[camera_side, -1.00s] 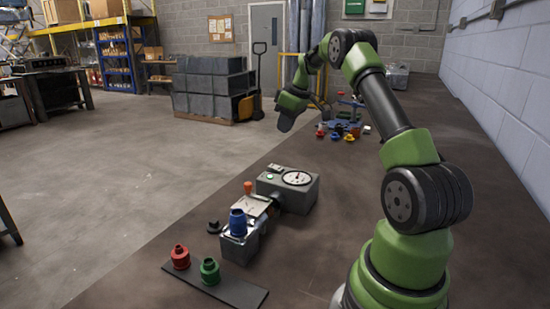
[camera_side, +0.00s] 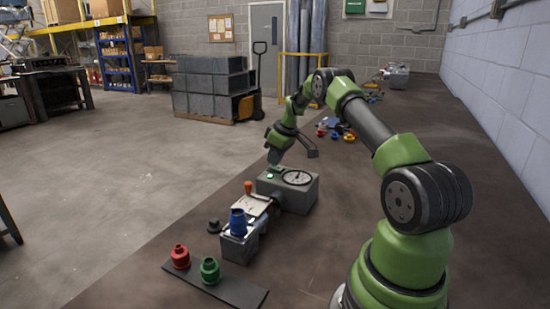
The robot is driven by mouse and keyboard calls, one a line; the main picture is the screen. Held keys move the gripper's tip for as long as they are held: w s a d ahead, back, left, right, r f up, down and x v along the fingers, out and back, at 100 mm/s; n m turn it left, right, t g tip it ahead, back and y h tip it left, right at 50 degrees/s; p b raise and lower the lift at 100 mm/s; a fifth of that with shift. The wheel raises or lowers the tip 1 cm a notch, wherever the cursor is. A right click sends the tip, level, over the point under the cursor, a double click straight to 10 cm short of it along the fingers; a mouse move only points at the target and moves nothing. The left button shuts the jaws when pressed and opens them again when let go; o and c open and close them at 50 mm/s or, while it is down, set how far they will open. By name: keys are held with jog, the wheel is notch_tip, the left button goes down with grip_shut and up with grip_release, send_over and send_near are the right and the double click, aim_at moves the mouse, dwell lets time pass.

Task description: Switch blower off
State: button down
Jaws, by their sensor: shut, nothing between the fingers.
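The blower appears to be the grey box (camera_side: 299,198) on the bench, with a round white dial (camera_side: 297,177) on its top and a small light-green button (camera_side: 270,176) at the top's left side. My gripper (camera_side: 273,160) points down just above the left part of the box top, close to the button. Its fingers look together and hold nothing. I cannot tell whether the tip touches the box.
In front of the box are an orange-knobbed lever (camera_side: 248,187) and a blue part (camera_side: 238,222) on a grey block. A red part (camera_side: 180,257) and a green part (camera_side: 210,270) stand on a dark strip. Several coloured parts lie behind my arm. The right bench is clear.

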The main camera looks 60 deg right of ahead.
jog(key=shift+w+f, duration=0.4)
jog(key=shift+f, duration=0.2)
jog(key=shift+a, duration=0.1)
jog(key=shift+s, duration=0.95)
jog(key=shift+r, duration=0.5)
jog(key=v, duration=1.3)
jog(key=shift+w+r, duration=0.35)
jog(key=shift+r, duration=0.05)
